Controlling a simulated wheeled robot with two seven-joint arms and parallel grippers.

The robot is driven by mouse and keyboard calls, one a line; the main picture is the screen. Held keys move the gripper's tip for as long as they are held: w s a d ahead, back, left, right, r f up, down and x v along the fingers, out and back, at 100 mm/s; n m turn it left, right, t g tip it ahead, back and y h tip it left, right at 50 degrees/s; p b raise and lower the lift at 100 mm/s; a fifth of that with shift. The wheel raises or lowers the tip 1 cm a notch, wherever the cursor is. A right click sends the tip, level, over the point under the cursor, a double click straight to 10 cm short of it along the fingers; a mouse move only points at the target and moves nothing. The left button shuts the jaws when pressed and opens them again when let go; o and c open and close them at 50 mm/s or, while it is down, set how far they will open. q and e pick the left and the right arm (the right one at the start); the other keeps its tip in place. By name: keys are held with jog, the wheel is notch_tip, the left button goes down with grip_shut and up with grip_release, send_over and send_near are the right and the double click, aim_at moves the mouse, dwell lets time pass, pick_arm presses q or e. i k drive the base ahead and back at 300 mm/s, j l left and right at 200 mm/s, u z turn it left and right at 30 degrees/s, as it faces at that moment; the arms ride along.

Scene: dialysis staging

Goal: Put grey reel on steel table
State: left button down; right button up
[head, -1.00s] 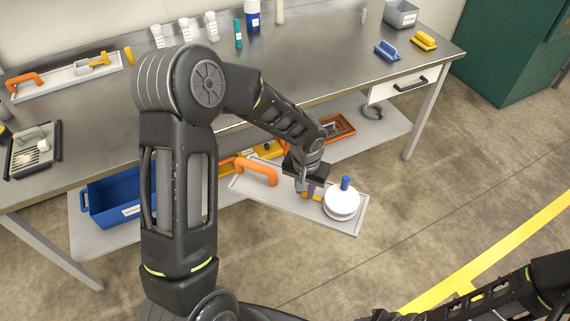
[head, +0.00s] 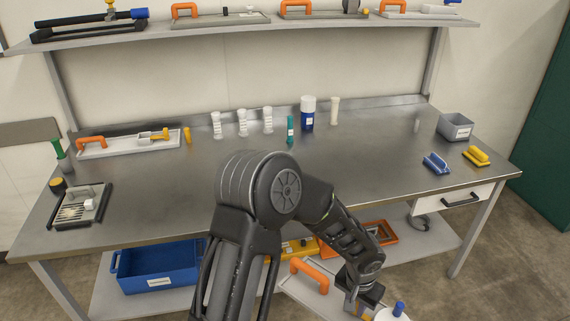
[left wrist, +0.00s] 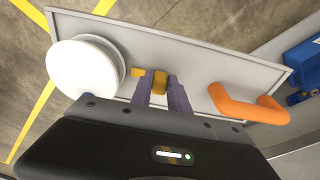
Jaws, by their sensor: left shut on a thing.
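My left gripper (left wrist: 160,90) is shut on a small yellow block (left wrist: 152,78) at the middle of a pale grey plate (left wrist: 190,58). The plate carries an orange handle (left wrist: 245,103) at one end and a whitish reel (left wrist: 82,68) at the other. In the head view the reel (head: 390,315) with its blue knob is cut by the bottom edge, and the plate (head: 292,288) is partly hidden by my arm. The plate is in front of the steel table (head: 335,165), below its top. My right gripper is out of view.
White ribbed cylinders (head: 242,123), a teal tube (head: 290,130) and a blue-white bottle (head: 308,114) stand at the table's back. Blue (head: 436,163) and yellow (head: 476,156) brushes and a grey bin (head: 454,127) are at right. The middle-right top is clear. An upper shelf (head: 215,28) overhangs the back.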

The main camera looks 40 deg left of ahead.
aim_at(387, 120)
jog(key=i+l, duration=0.3)
jog(key=i+l+u, duration=0.1)
jog(key=i+l, duration=0.15)
jog(key=l, duration=0.15)
jog(key=i+l, duration=0.25)
jog(key=i+l+u, duration=0.15)
jog(key=i+l, duration=0.15)
jog(key=l, duration=0.15)
jog(key=i+l, duration=0.2)
jog(key=l, duration=0.2)
jog(key=i+l+u, duration=0.1)
jog(key=i+l, duration=0.15)
jog(key=l, duration=0.15)
jog(key=i+l, duration=0.25)
jog(key=l, duration=0.15)
jog(key=i+l+u, duration=0.1)
jog(key=i+l, duration=0.15)
jog(key=l, duration=0.15)
